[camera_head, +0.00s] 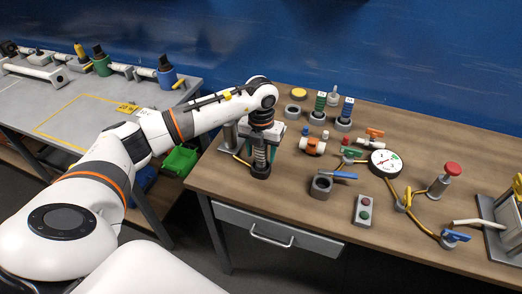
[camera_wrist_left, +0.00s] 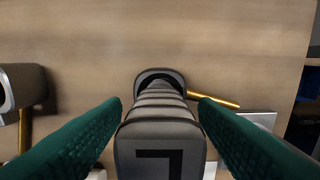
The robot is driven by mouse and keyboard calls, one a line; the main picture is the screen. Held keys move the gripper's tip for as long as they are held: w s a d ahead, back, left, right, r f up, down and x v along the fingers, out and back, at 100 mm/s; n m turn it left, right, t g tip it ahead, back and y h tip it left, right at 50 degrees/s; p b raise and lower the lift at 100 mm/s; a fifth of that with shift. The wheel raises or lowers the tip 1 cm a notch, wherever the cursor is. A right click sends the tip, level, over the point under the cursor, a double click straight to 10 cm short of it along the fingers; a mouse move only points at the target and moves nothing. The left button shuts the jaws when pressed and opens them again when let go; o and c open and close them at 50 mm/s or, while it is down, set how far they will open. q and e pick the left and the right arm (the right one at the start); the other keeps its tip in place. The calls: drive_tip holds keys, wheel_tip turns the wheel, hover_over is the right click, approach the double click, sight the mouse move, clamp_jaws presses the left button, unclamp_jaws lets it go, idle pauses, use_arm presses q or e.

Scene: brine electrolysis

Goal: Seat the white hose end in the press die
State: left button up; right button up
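My left gripper (camera_head: 261,158) is low over the table's left part. In the left wrist view its green-padded fingers (camera_wrist_left: 160,105) are apart, on either side of a dark ribbed column (camera_wrist_left: 163,104) with a dark marked block on its near end. Narrow gaps show beside the block, so the gripper looks open. The column stands in a dark round base, also in the head view (camera_head: 260,171). A short white hose (camera_head: 466,222) juts left from a grey device (camera_head: 497,228) with a yellow part at the far right. I cannot pick out the press die for certain. My right gripper is out of view.
Blue-and-green-topped pieces (camera_head: 320,103) stand in round holders behind. A gauge (camera_head: 385,163), a ring with a blue handle (camera_head: 321,186), a button box (camera_head: 363,210) and a red-knobbed post (camera_head: 445,178) crowd the middle and right.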

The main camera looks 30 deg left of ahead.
use_arm(q)
wheel_tip(320, 180, up, 10)
drive_tip(key=shift+r+b, duration=0.25)
drive_tip(key=shift+b, duration=1)
drive_tip(key=shift+r, duration=0.75)
